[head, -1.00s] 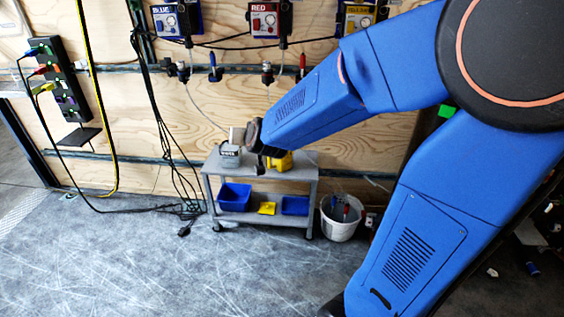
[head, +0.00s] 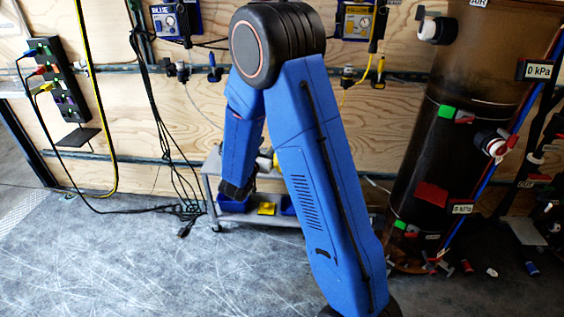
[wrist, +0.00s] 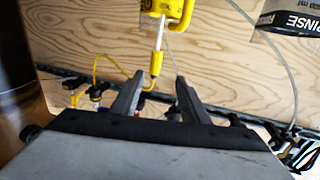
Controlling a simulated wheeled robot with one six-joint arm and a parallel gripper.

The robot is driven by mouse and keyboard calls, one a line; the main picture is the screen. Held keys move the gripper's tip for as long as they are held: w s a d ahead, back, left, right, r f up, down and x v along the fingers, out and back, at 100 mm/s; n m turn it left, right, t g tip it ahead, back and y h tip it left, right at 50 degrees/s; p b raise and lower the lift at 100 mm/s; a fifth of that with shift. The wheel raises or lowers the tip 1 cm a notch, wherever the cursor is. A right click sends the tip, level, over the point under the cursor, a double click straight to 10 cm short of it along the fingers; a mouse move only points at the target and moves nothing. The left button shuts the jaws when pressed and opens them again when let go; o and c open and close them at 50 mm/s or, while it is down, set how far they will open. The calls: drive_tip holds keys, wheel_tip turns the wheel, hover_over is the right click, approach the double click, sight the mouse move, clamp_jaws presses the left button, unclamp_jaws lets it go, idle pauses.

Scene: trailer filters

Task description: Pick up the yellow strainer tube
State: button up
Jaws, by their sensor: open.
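The yellow strainer tube (wrist: 156,62) shows in the wrist view as a slim yellow piece on a pale stem, just beyond my fingertips and between their lines. Its far end meets a yellow container (wrist: 168,10), cut off by the top edge. A thin yellow hose (wrist: 104,58) curves close to the tube. My gripper (wrist: 156,88) is open, with nothing clearly between its two grey fingers.
A container marked RINSE (wrist: 288,18) is at the wrist view's upper right. A rail with fittings runs behind my fingers. In the head view a grey cart (head: 208,168) stands partly behind my arm, and a tall dark tank (head: 440,160) is at right.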

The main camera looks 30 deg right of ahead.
drive_tip(key=x, duration=1.7)
drive_tip(key=shift+s+d, duration=0.25)
drive_tip(key=shift+d, duration=0.3)
clamp_jaws()
